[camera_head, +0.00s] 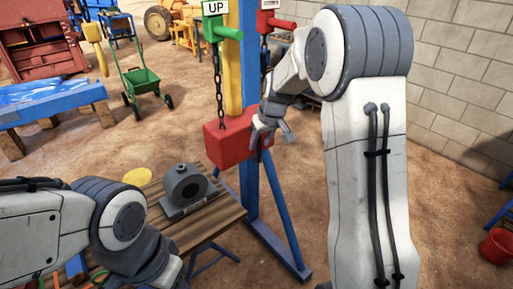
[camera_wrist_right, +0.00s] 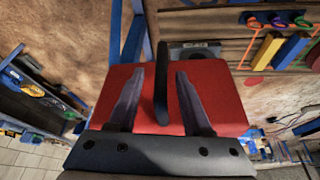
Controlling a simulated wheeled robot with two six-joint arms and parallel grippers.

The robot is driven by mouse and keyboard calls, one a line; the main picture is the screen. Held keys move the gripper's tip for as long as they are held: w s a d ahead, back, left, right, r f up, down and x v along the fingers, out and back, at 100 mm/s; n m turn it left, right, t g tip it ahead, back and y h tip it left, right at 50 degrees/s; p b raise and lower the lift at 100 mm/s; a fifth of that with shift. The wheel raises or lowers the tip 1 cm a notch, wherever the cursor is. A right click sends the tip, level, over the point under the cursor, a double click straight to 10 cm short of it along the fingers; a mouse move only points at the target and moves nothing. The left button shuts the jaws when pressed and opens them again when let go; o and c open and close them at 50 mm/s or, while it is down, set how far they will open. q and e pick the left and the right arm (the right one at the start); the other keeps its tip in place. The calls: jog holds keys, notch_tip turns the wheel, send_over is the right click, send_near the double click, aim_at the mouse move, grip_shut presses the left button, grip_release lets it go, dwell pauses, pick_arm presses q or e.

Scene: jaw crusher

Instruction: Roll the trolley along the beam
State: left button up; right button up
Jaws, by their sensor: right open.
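A red block (camera_head: 226,140) stands at the blue post in the head view, below a chain (camera_head: 218,90) that comes down from a green handle marked UP (camera_head: 222,32). I cannot tell whether this block is the trolley, and I cannot make out a beam for certain. My right gripper (camera_head: 272,132) is at the block's right side. In the right wrist view, the red block (camera_wrist_right: 225,98) fills the middle, and my right gripper (camera_wrist_right: 158,82) is open in front of it. A dark upright bar (camera_wrist_right: 160,90) stands between its fingers, apart from both. My left arm's fingers are out of the picture.
A wooden table (camera_head: 215,215) with a grey round-holed housing (camera_head: 187,188) stands at the lower middle. A red handle (camera_head: 272,22) is beside a yellow post (camera_head: 235,70). A green cart (camera_head: 140,82) stands behind. A block wall (camera_head: 450,70) closes the right side.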

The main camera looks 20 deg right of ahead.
aim_at(258, 150)
jog(key=x, duration=0.4)
jog(key=shift+w+f+p, duration=0.1)
jog(key=shift+f+p, duration=0.25)
jog(key=shift+f, duration=0.05)
grip_shut()
dwell(1.1)
